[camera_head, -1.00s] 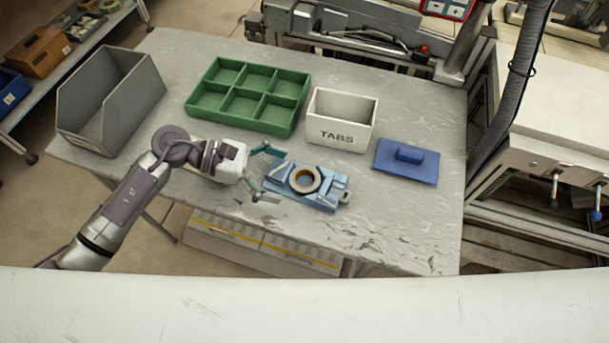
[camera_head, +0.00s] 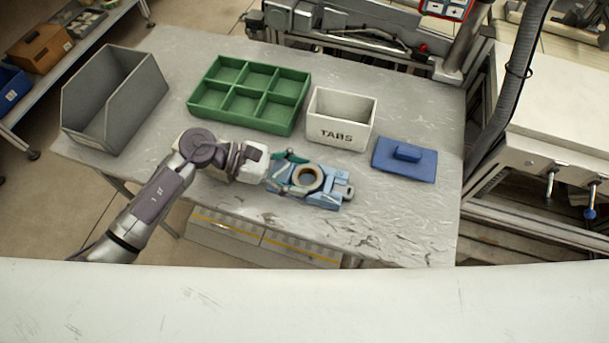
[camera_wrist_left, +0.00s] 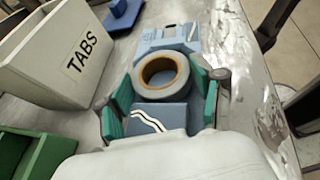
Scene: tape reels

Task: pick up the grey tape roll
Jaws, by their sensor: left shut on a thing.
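The grey tape roll (camera_head: 307,179) with a brown inner core lies flat on a light-blue fixture (camera_head: 330,199) near the front of the table. In the left wrist view the roll (camera_wrist_left: 162,88) sits between the green fingers of my left gripper (camera_wrist_left: 160,92), on top of the fixture (camera_wrist_left: 165,40). My left gripper (camera_head: 290,173) reaches in from the left and is shut on the roll, one finger on each side. The roll still appears to rest on the fixture. My right gripper is not in view.
A white TABS bin (camera_head: 343,134), a green divided tray (camera_head: 240,118) and a grey open bin (camera_head: 130,95) stand behind. A blue block with a handle (camera_head: 405,168) lies to the right. The table's front right area is bare.

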